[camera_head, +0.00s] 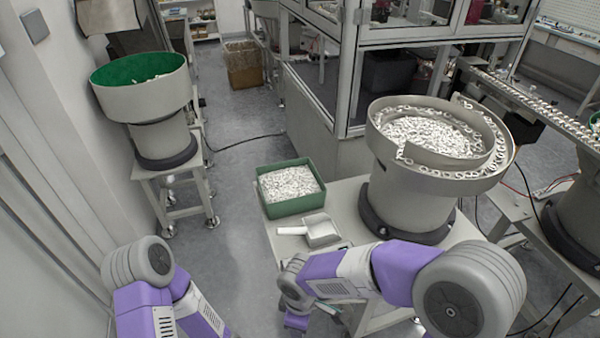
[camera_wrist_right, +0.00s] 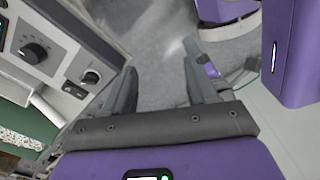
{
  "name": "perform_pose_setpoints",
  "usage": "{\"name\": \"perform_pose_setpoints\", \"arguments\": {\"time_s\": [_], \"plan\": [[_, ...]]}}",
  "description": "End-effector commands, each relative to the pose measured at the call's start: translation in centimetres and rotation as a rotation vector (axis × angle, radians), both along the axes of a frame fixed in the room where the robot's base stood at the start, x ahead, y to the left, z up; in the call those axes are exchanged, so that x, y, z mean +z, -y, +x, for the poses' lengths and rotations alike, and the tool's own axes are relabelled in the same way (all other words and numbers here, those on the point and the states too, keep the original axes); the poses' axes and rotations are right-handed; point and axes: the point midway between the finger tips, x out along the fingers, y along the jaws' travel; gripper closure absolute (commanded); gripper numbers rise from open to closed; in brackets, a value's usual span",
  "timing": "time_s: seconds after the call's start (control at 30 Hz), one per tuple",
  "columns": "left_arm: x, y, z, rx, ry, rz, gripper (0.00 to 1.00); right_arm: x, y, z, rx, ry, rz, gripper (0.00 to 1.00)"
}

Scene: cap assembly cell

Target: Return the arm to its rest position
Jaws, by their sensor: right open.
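My right arm (camera_head: 350,272) reaches in from the right in the head view, bent across the front of the table, with its wrist low in the middle. In the right wrist view my right gripper (camera_wrist_right: 158,88) is open, with nothing between its two grey fingers and grey floor beyond them. In the head view its fingers cannot be made out. My left arm (camera_head: 150,290) shows at the lower left, and its gripper is out of the picture.
A green bin of white caps (camera_head: 291,207) and a scoop (camera_head: 320,231) lie on the table by my right arm. A bowl feeder (camera_head: 415,205) stands behind the arm. A control panel (camera_wrist_right: 58,50) is close left of the fingers. Another feeder (camera_head: 140,98) stands far left.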

Motion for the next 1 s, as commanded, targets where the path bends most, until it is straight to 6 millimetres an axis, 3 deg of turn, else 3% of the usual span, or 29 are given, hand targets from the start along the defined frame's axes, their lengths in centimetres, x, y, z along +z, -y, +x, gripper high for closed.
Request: {"name": "perform_pose_setpoints", "arguments": {"time_s": [0.37, 0.57, 0.7, 0.83, 1.0], "plan": [[0.0, 0.0, 0.0, 0.0, 0.001, 0.0, 0.37, -8.5, 1.7, -1.3, -0.428, -0.167, 0.182, 0.43], [0.0, 0.0, 0.0, 0.0, 0.0, 0.0, 0.37, -14.2, 3.9, -2.6, -0.837, -0.248, 0.281, 0.43], [0.0, 0.0, 0.0, 0.0, 0.0, 0.0, 0.37, -18.4, 6.5, -4.1, -1.2, -0.272, 0.318, 0.43], [0.0, 0.0, 0.0, 0.0, 0.0, 0.0, 0.37, -20.7, 8.5, -5.3, -1.425, -0.261, 0.318, 0.43], [0.0, 0.0, 0.0, 0.0, 0.0, 0.0, 0.37, -21.6, 9.5, -5.9, -1.525, -0.247, 0.313, 0.43]]}}
